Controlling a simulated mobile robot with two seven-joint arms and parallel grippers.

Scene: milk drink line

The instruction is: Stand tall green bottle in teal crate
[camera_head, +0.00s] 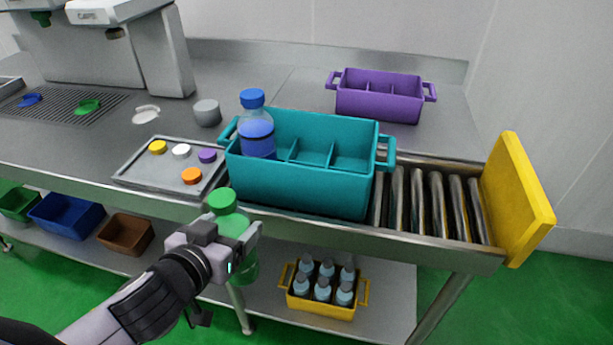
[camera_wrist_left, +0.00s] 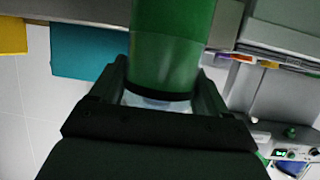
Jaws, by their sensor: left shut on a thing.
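My left gripper (camera_head: 240,238) is shut on the tall green bottle (camera_head: 226,212) around its body. The bottle is upright with a green cap and is held in front of the counter's front edge, below the teal crate's rim. In the left wrist view, the green bottle (camera_wrist_left: 172,50) stands between the fingers. The teal crate (camera_head: 300,188) stands on the counter to the right of and beyond the bottle. A blue-capped bottle (camera_head: 257,132) stands in its left compartment; the other visible compartments look empty. The crate also shows in the wrist view (camera_wrist_left: 85,52). My right gripper is not in view.
A grey tray (camera_head: 128,180) with coloured caps lies left of the crate. A purple crate (camera_head: 378,100) stands behind it. Rollers (camera_head: 425,200) and a yellow end stop (camera_head: 520,200) are on the right. A yellow crate (camera_head: 322,308) of small bottles sits on the shelf below.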

